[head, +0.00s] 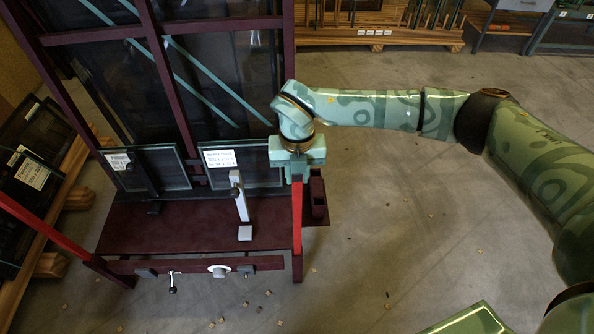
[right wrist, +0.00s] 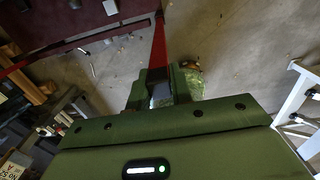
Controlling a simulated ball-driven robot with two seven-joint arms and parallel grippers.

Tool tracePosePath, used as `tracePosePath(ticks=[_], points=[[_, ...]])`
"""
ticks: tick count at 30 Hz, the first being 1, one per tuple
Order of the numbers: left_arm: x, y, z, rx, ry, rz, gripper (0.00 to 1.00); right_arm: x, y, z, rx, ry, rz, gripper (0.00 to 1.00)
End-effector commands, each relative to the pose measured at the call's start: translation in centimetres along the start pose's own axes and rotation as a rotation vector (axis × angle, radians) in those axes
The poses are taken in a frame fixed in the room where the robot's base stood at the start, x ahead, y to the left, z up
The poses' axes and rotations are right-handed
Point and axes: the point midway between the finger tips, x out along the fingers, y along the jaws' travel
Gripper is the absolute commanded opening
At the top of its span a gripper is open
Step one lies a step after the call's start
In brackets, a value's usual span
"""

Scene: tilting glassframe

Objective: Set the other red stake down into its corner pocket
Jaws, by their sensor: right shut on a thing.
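My right gripper (head: 297,178) is shut on the upper end of a red stake (head: 297,218). The stake hangs upright, and its lower end meets the dark corner pocket (head: 297,268) at the front right of the maroon frame. I cannot tell whether it is inside the pocket or just above it. In the right wrist view the red stake (right wrist: 158,48) runs away from between the fingers (right wrist: 160,88). Another red stake (head: 45,226) slants to the front left corner pocket (head: 97,263). My left gripper is not in view.
The maroon glass frame (head: 170,227) holds glass panes with white labels (head: 219,158). A grey-white clamp post (head: 241,205) stands on its deck. A front rail (head: 195,265) carries small fittings. More panes lean at the left (head: 32,174).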

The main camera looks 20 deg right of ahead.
Motion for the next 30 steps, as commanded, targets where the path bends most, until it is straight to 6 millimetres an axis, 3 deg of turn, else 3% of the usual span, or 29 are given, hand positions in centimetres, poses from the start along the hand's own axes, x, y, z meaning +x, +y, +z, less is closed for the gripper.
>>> tracePosePath(ticks=[30], points=[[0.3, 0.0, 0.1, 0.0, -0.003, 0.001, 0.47, 1.1, 0.0, 0.0, 0.0, -0.001, 0.001, 0.0]])
